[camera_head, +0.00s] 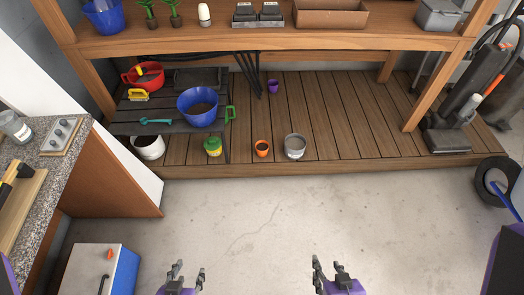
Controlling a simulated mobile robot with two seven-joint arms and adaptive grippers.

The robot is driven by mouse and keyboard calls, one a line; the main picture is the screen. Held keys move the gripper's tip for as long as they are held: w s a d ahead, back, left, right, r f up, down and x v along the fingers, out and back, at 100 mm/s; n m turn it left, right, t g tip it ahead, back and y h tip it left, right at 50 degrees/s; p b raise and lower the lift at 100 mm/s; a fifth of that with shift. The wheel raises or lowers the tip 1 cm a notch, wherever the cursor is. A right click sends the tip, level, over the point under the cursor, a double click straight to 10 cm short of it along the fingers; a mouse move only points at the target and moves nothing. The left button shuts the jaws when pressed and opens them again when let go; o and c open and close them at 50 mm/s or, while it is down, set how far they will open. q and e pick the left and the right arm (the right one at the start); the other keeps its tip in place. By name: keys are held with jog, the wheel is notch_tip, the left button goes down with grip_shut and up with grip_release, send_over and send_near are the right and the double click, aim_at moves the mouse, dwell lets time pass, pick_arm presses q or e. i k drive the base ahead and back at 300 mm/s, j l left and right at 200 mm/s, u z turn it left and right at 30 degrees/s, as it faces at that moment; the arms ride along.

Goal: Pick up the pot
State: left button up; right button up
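Several pots are in view, and I cannot tell which one the task means. A grey pot (295,146) stands on the wooden deck near its front edge. A small orange pot (262,149) stands to its left. A small purple pot (273,87) is further back on the deck. A white pot (149,149) sits at the left, partly under the dark bench. My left gripper (189,268) and my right gripper (327,263) are at the bottom of the view, well short of the deck. Both look open and empty.
The dark bench (162,128) holds a blue bowl (197,120), a red pot-like container (134,78) and tools. A green-yellow container (213,147) stands beside it. A counter (66,165) and a blue-white cabinet (92,270) are left. A vacuum cleaner (462,110) is right. The middle floor is clear.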

aim_at(261, 146)
jog(key=i+j+u, duration=0.15)
jog(key=i, duration=0.3)
jog(key=i+j+u, duration=0.15)
jog(key=i, duration=0.3)
jog(key=i+j+u, duration=0.15)
jog(key=i, duration=0.3)
